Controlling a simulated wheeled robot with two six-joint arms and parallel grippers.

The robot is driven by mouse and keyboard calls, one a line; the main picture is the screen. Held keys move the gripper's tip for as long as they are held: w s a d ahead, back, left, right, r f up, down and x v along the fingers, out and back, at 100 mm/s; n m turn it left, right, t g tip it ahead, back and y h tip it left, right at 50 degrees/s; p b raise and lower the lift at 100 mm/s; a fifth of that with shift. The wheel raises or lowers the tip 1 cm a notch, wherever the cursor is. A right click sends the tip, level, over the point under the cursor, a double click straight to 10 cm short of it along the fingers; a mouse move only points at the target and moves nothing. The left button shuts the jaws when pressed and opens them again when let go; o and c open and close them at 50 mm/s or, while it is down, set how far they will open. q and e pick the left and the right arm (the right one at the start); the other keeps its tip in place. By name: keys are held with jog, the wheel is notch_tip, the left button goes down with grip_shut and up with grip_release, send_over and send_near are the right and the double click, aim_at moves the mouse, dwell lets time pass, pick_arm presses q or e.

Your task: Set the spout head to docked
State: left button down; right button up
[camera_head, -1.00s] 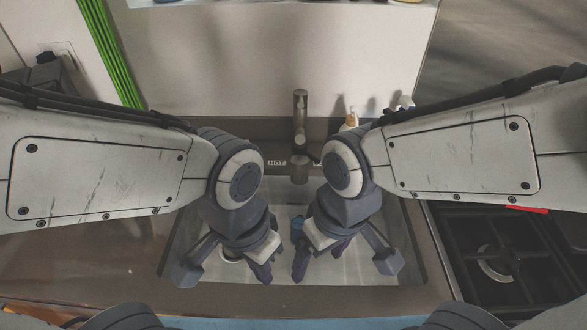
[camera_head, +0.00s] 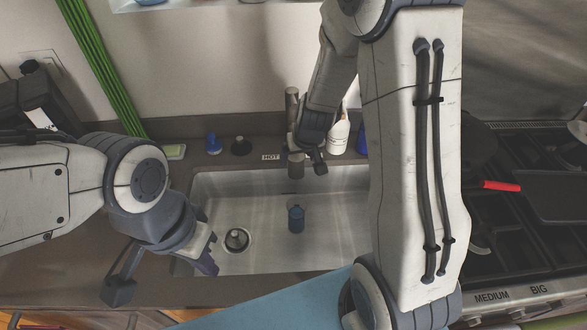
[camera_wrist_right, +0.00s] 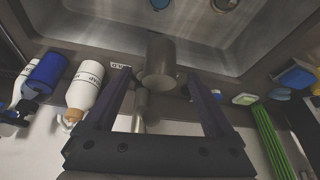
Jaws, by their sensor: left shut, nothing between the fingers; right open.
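The grey spout head (camera_head: 296,168) is a short cylinder hanging at the front of the faucet (camera_head: 292,108), over the back edge of the sink (camera_head: 265,262). In the right wrist view the spout head (camera_wrist_right: 160,62) shows between and beyond my open right fingers, with the faucet stem behind it. I cannot tell whether it is seated on the faucet. My right gripper (camera_wrist_right: 160,95) is open around the spout head's sides, with no clear contact. In the head view its wrist partly covers the faucet. My left gripper (camera_head: 207,262) is shut and empty over the sink's left front corner.
A dark blue cylinder (camera_head: 296,218) stands in the sink beside the drain (camera_head: 237,240). A white bottle (camera_head: 339,135) stands right of the faucet. A blue item (camera_head: 213,143) and a sponge (camera_head: 174,152) sit behind the sink's left. The stove (camera_head: 510,245) is at right.

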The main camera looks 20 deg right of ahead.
aim_at(298, 161)
jog(key=b+x, duration=0.2)
jog(key=x, duration=0.3)
jog(key=shift+s, duration=0.1)
grip_shut()
